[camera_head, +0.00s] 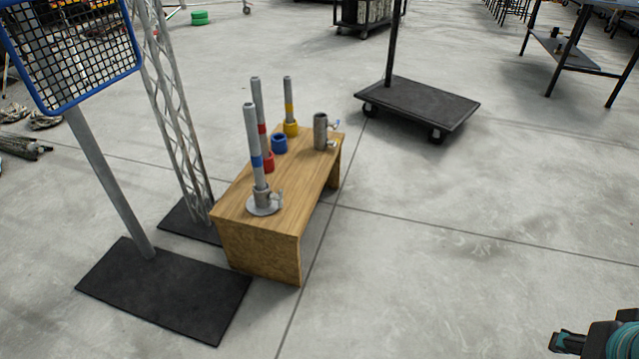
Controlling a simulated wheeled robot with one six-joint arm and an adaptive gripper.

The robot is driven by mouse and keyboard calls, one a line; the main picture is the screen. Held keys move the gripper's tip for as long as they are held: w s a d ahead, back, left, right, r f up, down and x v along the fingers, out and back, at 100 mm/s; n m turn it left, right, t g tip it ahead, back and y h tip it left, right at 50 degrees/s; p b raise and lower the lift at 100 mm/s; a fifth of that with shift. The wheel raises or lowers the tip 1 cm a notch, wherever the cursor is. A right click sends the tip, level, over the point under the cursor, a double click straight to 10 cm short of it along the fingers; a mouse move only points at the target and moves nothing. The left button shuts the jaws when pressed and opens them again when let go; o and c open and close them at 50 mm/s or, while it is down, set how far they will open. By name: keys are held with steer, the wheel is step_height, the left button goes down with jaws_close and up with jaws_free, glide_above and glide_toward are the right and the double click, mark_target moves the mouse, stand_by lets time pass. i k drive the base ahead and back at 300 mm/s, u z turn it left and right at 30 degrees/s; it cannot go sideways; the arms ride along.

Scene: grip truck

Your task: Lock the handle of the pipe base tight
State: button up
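A grey metal pipe base (262,207) with a round flange sits on the near end of a wooden bench (262,252). A small grey handle (279,196) sticks out on its right side; how tight it is cannot be told. A grey pipe with a blue band (252,138) stands upright in this base. Part of my gripper (560,342) shows at the bottom right corner, far from the bench. It is cut off by the frame edge, so its opening cannot be told.
On the bench stand a red-banded pipe (258,105), a yellow-banded pipe (288,100), a blue ring (279,143) and a grey cylinder (320,132) with small side handles. A black-based stand (165,290) is left. A black cart (420,105) is behind. The right floor is clear.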

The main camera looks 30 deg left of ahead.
mark_target(278, 198)
steer(key=u, duration=0.05)
steer(key=i, duration=0.65)
steer(key=u, duration=0.75)
steer(key=i, duration=0.5)
steer(key=u, duration=0.5)
